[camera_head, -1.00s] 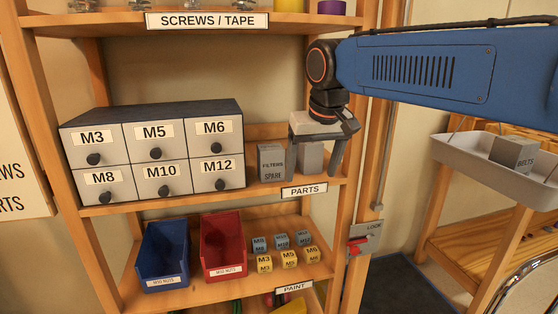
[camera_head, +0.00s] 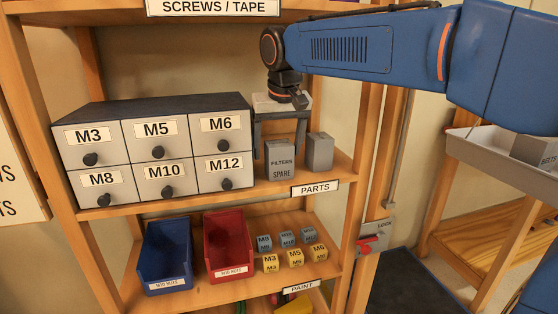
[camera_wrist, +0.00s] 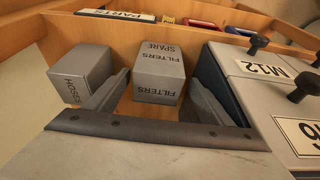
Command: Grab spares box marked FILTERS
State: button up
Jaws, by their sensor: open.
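The grey spares box marked FILTERS and SPARE (camera_head: 280,160) stands upright on the PARTS shelf, just right of the drawer cabinet. It also shows in the wrist view (camera_wrist: 159,75), upside down in lettering and between the two fingers. My gripper (camera_head: 280,148) is open above and around the box, with one finger at each side. In the wrist view the fingers (camera_wrist: 160,98) stand apart from the box's sides, with gaps visible. A second grey box, marked HOSES (camera_wrist: 80,74), stands to the right of it on the shelf (camera_head: 320,151).
The drawer cabinet (camera_head: 158,150) stands close to the left finger. Below are a blue bin (camera_head: 165,255), a red bin (camera_head: 228,245) and several small labelled blocks. A shelf upright (camera_head: 366,130) is at the right. A grey tray (camera_head: 490,160) holds a BELTS box (camera_head: 535,150).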

aim_at(278, 158)
jog(key=x, duration=0.4)
jog(key=shift+w+d+f, duration=0.15)
jog(key=shift+w+f, duration=0.05)
jog(key=shift+w, duration=0.05)
jog(key=shift+c, duration=0.6)
jog(key=c, duration=1.1)
jog(key=shift+r, duration=0.1)
jog(key=shift+r, duration=0.55)
jog(key=shift+v, duration=1.2)
jog(key=s+d, duration=0.3)
jog(key=s, duration=1.4)
jog(key=shift+d, duration=0.15)
